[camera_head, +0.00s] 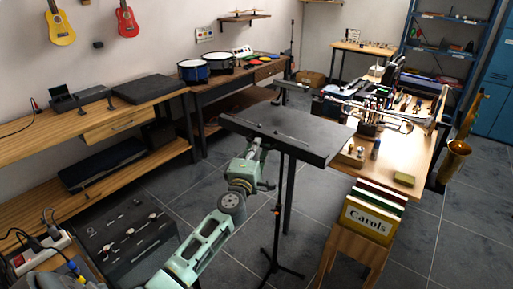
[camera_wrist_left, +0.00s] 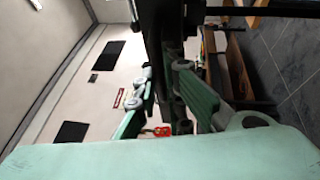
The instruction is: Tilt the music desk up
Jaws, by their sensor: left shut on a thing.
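The music desk (camera_head: 300,130) is a flat black panel on a thin black stand (camera_head: 277,215) with splayed feet. It lies close to level, with a raised lip along its near left edge. My left gripper (camera_head: 254,152) is at that near edge, shut on the desk's lip. In the left wrist view, the green fingers of my left gripper (camera_wrist_left: 170,78) close around a dark part of the desk (camera_wrist_left: 155,25). The exact contact is partly hidden by the fingers. My right gripper is not in view.
A crate of song folders (camera_head: 367,222) stands on a wooden stool right of the stand. A cluttered workbench (camera_head: 405,165) is behind it. Wooden shelves (camera_head: 70,120) line the left wall, and a black case (camera_head: 125,235) is at lower left. Tiled floor is open around the stand.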

